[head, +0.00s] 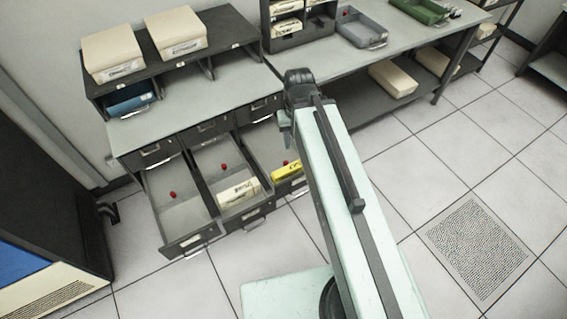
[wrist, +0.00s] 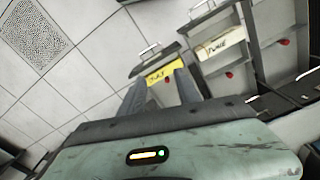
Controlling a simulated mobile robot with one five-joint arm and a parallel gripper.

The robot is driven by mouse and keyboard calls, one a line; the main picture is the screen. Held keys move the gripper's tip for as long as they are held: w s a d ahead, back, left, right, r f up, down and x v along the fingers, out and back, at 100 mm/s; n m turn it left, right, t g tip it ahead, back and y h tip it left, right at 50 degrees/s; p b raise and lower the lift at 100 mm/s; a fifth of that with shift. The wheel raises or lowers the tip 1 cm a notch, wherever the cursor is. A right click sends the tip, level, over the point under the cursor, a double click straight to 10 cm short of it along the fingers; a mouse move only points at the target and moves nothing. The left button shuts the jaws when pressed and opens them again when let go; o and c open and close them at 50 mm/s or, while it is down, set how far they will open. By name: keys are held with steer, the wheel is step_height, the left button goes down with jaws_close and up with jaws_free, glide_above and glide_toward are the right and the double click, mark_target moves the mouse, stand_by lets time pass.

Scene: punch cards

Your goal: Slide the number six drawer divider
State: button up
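Three drawers stand pulled out below the bench in the head view. The left drawer (head: 186,219) holds a red knob (head: 173,194). The middle drawer (head: 212,158) holds a red knob (head: 223,167) behind a cream card stack (head: 239,193). The right drawer (head: 262,150) has a red knob (head: 285,163) and a yellow card stack (head: 287,172). The knobs appear to belong to dividers; I cannot read which drawer is number six. In the wrist view, my gripper's two fingers (wrist: 161,92) are apart and empty, pointing toward the yellow stack (wrist: 162,75) in the right drawer.
Shut drawers (head: 207,129) sit above the open ones. Cream boxes (head: 112,53) stand on the bench shelf. A grey tray (head: 362,29) and a green tray (head: 420,10) lie on the bench at right. The tiled floor (head: 130,270) in front of the drawers is clear.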

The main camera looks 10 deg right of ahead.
steer(key=b, duration=2.4)
glide_above(286, 162)
steer(key=shift+n, duration=0.3)
step_height(286, 162, down, 24)
steer(key=shift+s+r, duration=0.1)
steer(key=shift+r, duration=0.15)
steer(key=shift+w+f, duration=0.1)
steer(key=shift+w, duration=0.1)
step_height(286, 162, down, 8)
steer(key=b, duration=0.7)
steer(key=shift+r, duration=0.25)
jaws_close()
